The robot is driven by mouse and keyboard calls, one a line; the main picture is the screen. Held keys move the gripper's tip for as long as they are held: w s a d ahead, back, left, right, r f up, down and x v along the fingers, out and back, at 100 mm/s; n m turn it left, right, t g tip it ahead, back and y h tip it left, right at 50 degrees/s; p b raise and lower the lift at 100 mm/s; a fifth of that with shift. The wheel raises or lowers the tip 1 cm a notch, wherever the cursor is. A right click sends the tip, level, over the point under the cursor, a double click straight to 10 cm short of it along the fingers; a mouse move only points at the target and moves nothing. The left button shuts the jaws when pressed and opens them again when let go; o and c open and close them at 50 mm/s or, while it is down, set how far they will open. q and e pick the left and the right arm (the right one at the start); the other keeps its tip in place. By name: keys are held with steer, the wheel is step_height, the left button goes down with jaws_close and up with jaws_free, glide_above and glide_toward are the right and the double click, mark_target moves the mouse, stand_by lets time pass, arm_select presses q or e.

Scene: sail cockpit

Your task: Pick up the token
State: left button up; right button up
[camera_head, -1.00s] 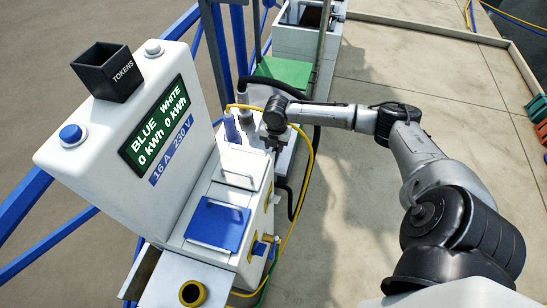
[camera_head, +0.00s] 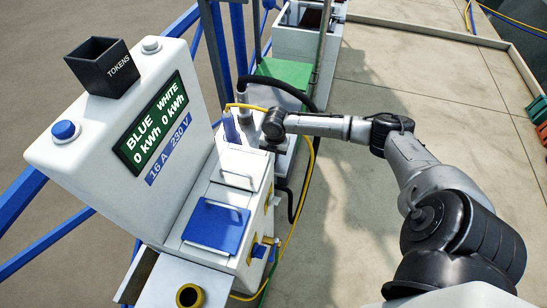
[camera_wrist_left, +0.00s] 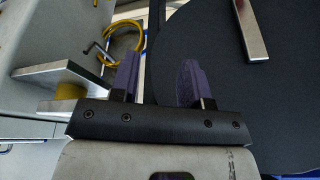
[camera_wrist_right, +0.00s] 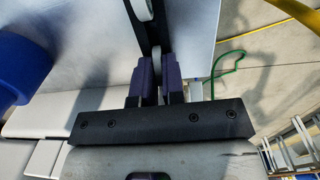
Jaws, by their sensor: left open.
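In the right wrist view a small pale disc (camera_wrist_right: 152,62), possibly the token, shows at the end of a dark strip (camera_wrist_right: 140,28), with another pale round piece at the strip's top. My right gripper (camera_wrist_right: 161,62) has its purple fingers close together at this disc; I cannot tell whether they touch it. In the head view my right arm reaches in to the meter cabinet (camera_head: 205,95), and its fingers are hidden. A black box marked TOKENS (camera_head: 103,72) sits on top of the cabinet. My left gripper (camera_wrist_left: 158,80) is open and empty, outside the head view.
The cabinet carries a blue button (camera_head: 65,130), a blue flap (camera_head: 217,225) and a yellow-rimmed ring (camera_head: 189,296). A yellow cable (camera_head: 303,190) and black hose run beside it. Blue rails stand behind. The pale deck (camera_head: 345,220) at the right has free room.

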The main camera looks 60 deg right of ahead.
jaws_close()
steer(key=shift+r, duration=0.15)
steer(key=shift+r, duration=0.3)
step_height(320, 180, up, 3)
steer(key=shift+r+p, duration=0.2)
steer(key=shift+p, duration=0.65)
steer(key=s+d+r+p, duration=0.1)
steer(key=s+r+p, duration=0.9)
steer(key=s+r, duration=0.1)
steer(key=shift+s+d+r, duration=0.25)
steer(key=shift+d+r, duration=0.1)
